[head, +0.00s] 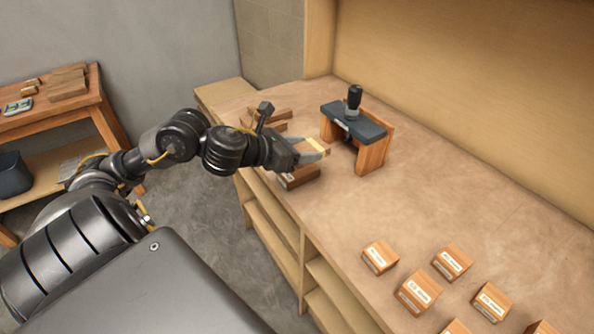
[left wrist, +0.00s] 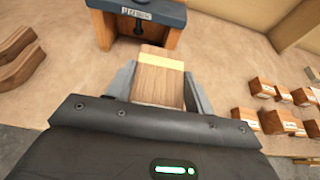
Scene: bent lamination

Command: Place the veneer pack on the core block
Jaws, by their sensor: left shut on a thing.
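My left gripper (head: 312,151) is shut on a flat wooden piece, which looks like the veneer pack (head: 318,145), with a pale yellow band across it. In the left wrist view the pack (left wrist: 158,85) lies between the two grey fingers, its banded end pointing at the press (left wrist: 140,14). The gripper is over the bench, just left of the press in the head view (head: 354,128). I cannot tell which piece is the core block; the space under the press is partly hidden. My right gripper is not in view.
Several labelled wooden blocks (head: 418,292) stand at the bench's near right. Curved wooden pieces (left wrist: 20,62) lie left of the press. A labelled block (head: 298,179) sits at the bench edge below my gripper.

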